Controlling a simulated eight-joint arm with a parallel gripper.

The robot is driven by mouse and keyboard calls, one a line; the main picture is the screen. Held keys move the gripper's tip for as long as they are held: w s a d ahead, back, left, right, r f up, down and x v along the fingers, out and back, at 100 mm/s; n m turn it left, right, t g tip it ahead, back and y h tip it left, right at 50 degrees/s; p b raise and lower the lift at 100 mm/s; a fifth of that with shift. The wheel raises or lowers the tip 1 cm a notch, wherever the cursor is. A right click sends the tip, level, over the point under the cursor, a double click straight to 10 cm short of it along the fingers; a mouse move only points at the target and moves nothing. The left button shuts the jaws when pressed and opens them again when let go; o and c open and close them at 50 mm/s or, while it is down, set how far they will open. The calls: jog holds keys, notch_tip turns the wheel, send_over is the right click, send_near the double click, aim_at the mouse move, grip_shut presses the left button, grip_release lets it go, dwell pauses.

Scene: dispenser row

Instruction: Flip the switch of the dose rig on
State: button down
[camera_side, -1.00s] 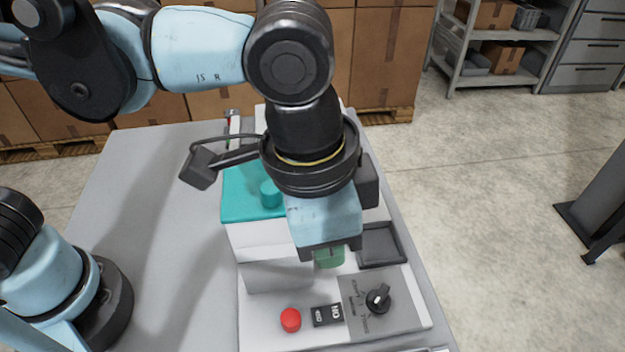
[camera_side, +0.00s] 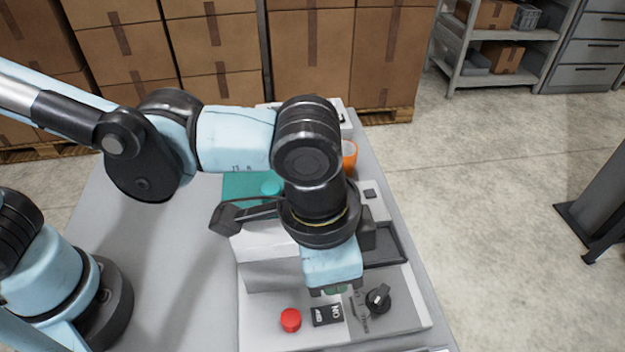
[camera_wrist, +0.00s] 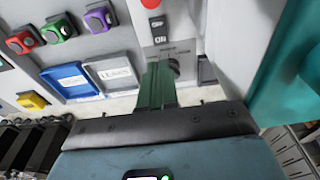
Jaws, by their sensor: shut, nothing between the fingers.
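The rig has a teal-topped housing (camera_side: 240,188) and a light front panel. A black rocker switch (camera_side: 327,314) with white lettering lies flat on the panel, between a red button (camera_side: 290,320) and a black dial (camera_side: 379,298). Which way the rocker is tipped is too small to tell. My gripper (camera_side: 335,291), with green fingers, is shut and empty. It hangs over the panel just behind the switch, apart from it as far as I can tell. In the wrist view, the green fingers (camera_wrist: 158,86) point toward the dial (camera_wrist: 171,66), with the switch (camera_wrist: 158,30) beyond.
A dark square tray (camera_side: 388,247) sits right of my gripper, and an orange cup (camera_side: 349,155) stands behind. The grey table is clear at left.

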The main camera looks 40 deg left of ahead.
aim_at(340, 311)
jog(key=f, duration=0.8)
jog(key=shift+w+d, duration=0.35)
jog(key=shift+w, duration=0.05)
jog(key=shift+f, duration=0.15)
jog(key=shift+s, duration=0.1)
jog(key=shift+s+a+r, duration=0.25)
jog(key=shift+s+a, duration=0.2)
jog(key=shift+a, duration=0.05)
dwell(0.3)
notch_tip(340, 311, up, 14)
jog(key=w+d, duration=0.1)
jog(key=shift+w+d, duration=0.2)
dwell(0.4)
